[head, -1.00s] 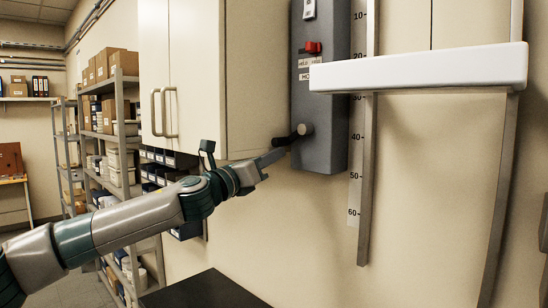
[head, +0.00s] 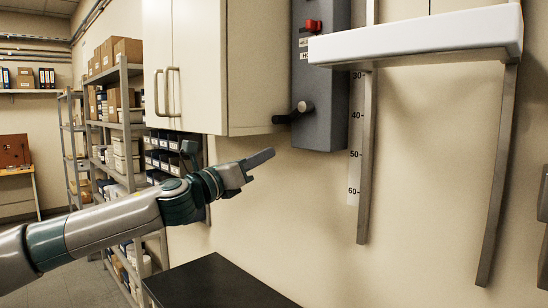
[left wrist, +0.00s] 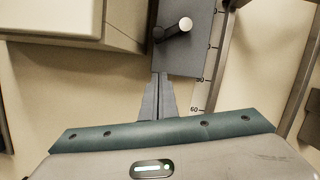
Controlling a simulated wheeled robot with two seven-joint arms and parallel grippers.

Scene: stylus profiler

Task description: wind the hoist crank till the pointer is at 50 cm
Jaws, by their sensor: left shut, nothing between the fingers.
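The hoist crank (head: 290,115) is a dark handle on the lower part of the grey hoist box (head: 322,90), its arm pointing left and slightly down. The crank also shows near the top of the left wrist view (left wrist: 175,30). My left gripper (head: 270,155) is shut and empty, below and left of the crank, apart from it. Its closed fingers (left wrist: 157,92) show in the left wrist view. The scale (head: 354,150) shows 30 to 60; the white platform (head: 420,42) has its lower edge near 30. I cannot make out the pointer. My right gripper is out of view.
A cream wall cabinet (head: 200,65) hangs left of the hoist box, close above my left gripper. Metal rails (head: 366,160) run down the wall beside the scale. A black-topped surface (head: 215,285) lies below. The wall under the box is clear.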

